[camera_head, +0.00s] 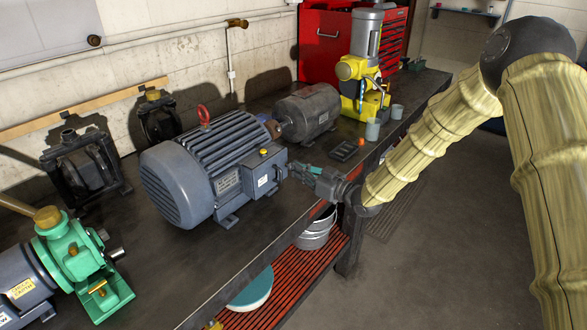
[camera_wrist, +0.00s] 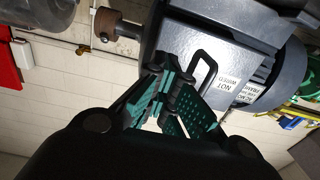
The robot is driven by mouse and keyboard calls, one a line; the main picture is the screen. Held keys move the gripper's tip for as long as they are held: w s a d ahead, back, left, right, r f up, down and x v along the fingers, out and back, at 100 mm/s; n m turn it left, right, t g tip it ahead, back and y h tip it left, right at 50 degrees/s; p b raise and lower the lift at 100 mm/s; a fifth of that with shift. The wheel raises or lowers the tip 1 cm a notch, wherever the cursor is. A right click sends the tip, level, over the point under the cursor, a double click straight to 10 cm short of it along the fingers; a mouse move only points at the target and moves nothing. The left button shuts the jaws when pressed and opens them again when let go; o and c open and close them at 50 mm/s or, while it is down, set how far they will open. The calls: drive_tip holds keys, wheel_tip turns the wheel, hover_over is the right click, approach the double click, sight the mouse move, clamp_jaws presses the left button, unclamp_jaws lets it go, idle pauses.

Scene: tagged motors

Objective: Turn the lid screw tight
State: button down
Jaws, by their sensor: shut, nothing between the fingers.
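The large grey motor (camera_head: 205,170) stands on the bench with a grey terminal box (camera_head: 262,175) on its near side. A small brass-yellow knob (camera_head: 263,151), which looks like the lid screw, sits on top of the box. My gripper (camera_head: 296,170) is shut and empty, its fingertips close to the box's right side. In the wrist view, the teal-padded fingers of my gripper (camera_wrist: 175,72) meet in front of the box (camera_wrist: 193,45), beside a black loop (camera_wrist: 204,72) and a "NOT WIRED" label (camera_wrist: 228,85). Contact cannot be told. The knob is not clear in the wrist view.
A smaller dark motor (camera_head: 307,112) and a yellow machine (camera_head: 365,85) stand farther along the bench. Cups (camera_head: 373,129) and a dark tray (camera_head: 345,150) lie near its edge. A green pump (camera_head: 80,260) is at the lower left. The floor at right is open.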

idle(0.5)
drive_tip(key=m+p, duration=0.3)
drive_tip(key=m, duration=0.8)
drive_tip(key=c, duration=1.5)
unclamp_jaws()
